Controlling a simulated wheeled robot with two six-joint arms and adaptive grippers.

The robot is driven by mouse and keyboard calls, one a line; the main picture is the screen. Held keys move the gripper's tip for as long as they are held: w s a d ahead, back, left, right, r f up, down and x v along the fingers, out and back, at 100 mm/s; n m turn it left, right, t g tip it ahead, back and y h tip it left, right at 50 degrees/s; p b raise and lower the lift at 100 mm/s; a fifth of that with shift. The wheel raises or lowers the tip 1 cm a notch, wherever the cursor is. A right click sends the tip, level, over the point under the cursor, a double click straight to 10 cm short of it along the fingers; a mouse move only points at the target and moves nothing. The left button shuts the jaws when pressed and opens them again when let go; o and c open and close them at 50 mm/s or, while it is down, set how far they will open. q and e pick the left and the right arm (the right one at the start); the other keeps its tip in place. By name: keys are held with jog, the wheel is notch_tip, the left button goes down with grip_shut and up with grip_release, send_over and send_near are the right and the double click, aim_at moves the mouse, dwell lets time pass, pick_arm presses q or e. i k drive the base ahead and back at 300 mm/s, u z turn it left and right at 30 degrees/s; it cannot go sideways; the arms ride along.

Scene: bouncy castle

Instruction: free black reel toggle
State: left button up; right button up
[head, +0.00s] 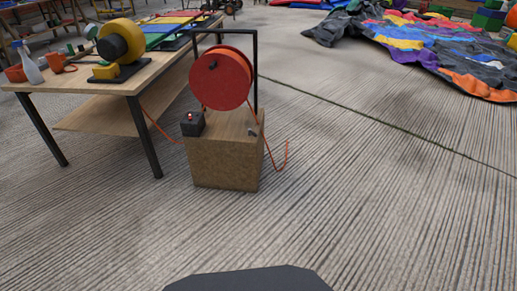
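A red cable reel (222,80) hangs in a black frame (255,70) on a wooden box (224,168) on the floor. A small black dot, perhaps a knob, shows on the reel's face. A black switch box (193,126) with a small red part on top sits at the wooden box's left front edge. I cannot tell which of these black parts is the toggle, or what holds it. An orange cable (286,155) loops at the right side, and more runs left toward the table. Neither of my grippers is in view.
A wooden table (100,84) with black legs stands left of the reel, bearing a yellow and black blower (121,42), a white spray bottle (30,64) and orange cups. Deflated colourful castle fabric (430,45) lies at the back right. The grooved floor in front is clear.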

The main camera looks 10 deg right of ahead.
aim_at(250, 131)
jog(key=u, duration=0.75)
jog(key=i, duration=1.5)
jog(key=z, duration=0.7)
jog(key=i, duration=0.6)
jog(key=z, duration=0.65)
